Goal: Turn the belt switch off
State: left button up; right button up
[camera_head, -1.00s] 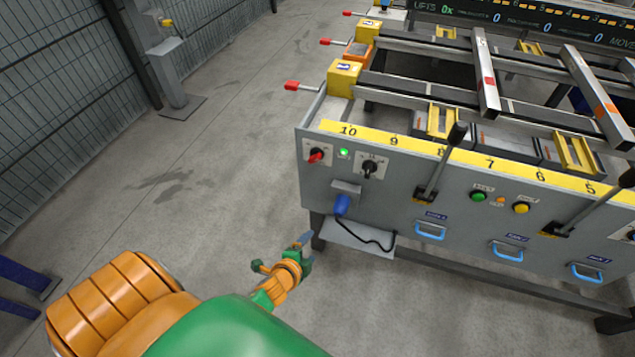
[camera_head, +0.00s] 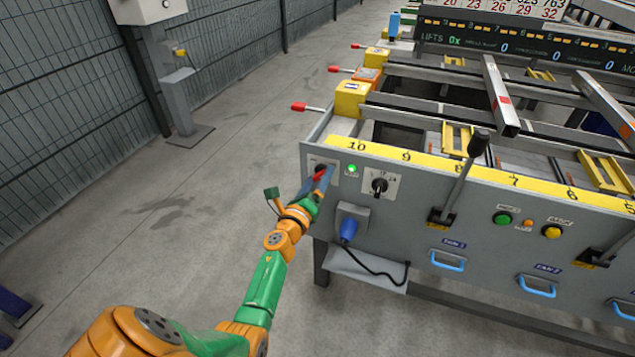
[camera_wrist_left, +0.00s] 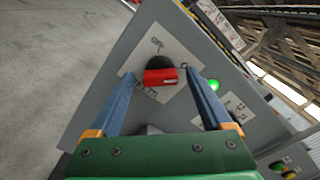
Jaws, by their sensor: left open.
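The belt switch is a rotary knob with a red handle (camera_head: 319,175) on a pale plate at the left end of the grey front panel. In the left wrist view the red handle (camera_wrist_left: 160,76) sits on a black round base, its plate marked with small signs. My left gripper (camera_head: 322,182) is at the switch in the head view and partly covers it. In the left wrist view my left gripper (camera_wrist_left: 158,92) is open, its two blue fingers on either side of the red handle with gaps. Contact with the panel cannot be told. My right gripper is not in view.
A lit green lamp (camera_head: 351,168) and a black knob (camera_head: 379,185) are just right of the switch. A blue plug (camera_head: 348,228) with a cable hangs below. A black lever (camera_head: 460,180) stands out further right.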

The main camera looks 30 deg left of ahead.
pick_arm(q)
grip_shut()
jog(key=shift+n, duration=0.3)
jog(key=n, duration=0.3)
jog(key=shift+n, duration=0.4)
jog(key=n, duration=0.4)
jog(key=shift+n+p, duration=0.3)
jog(key=n, duration=0.4)
jog(key=shift+n+p, duration=0.55)
jog(key=shift+n, duration=1.95)
